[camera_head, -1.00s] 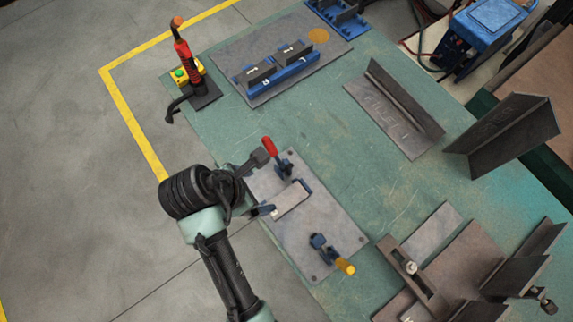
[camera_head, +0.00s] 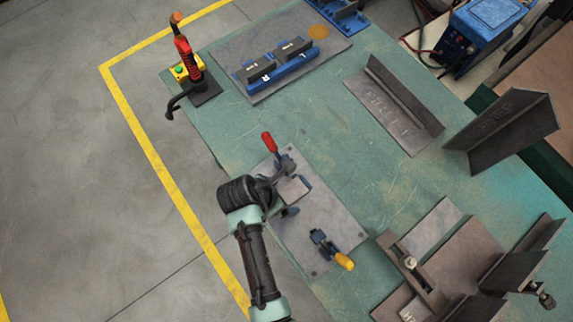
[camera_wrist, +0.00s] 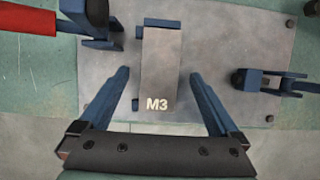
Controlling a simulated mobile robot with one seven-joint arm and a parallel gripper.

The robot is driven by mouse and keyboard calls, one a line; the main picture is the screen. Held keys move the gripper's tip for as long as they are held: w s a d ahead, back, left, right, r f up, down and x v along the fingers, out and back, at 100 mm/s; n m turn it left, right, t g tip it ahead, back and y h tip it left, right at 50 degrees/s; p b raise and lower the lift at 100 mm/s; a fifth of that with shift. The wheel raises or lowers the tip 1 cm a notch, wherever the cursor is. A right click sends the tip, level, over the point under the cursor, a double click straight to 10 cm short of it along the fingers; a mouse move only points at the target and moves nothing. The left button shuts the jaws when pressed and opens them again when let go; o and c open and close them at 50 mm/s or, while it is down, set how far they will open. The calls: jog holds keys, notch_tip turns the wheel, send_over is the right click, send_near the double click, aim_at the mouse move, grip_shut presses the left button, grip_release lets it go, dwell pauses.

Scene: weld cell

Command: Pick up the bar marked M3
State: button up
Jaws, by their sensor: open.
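The bar marked M3 (camera_wrist: 160,75) is a flat grey metal bar lying on a grey fixture plate (camera_wrist: 215,55). Its white M3 label is at the end nearest my wrist, and its far end is by a small blue stop (camera_wrist: 160,22). In the head view the bar (camera_head: 293,190) is partly hidden by my gripper. My gripper (camera_wrist: 160,78) is open, with one blue finger on each side of the bar and a gap on both sides. The fingers look above the plate; their exact height is unclear.
A red-handled clamp (camera_head: 269,143) stands at the plate's back, close to my gripper. A yellow-handled clamp (camera_head: 344,261) stands at its front right. An angle piece (camera_head: 400,105) and a blue holder with blocks (camera_head: 280,68) lie further back. Bare green table (camera_head: 330,130) lies between.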

jog(key=shift+w+d+f, duration=0.1)
jog(key=shift+f, duration=0.25)
jog(key=shift+w, duration=0.1)
jog(key=c, duration=1.4)
jog(key=shift+r, duration=0.1)
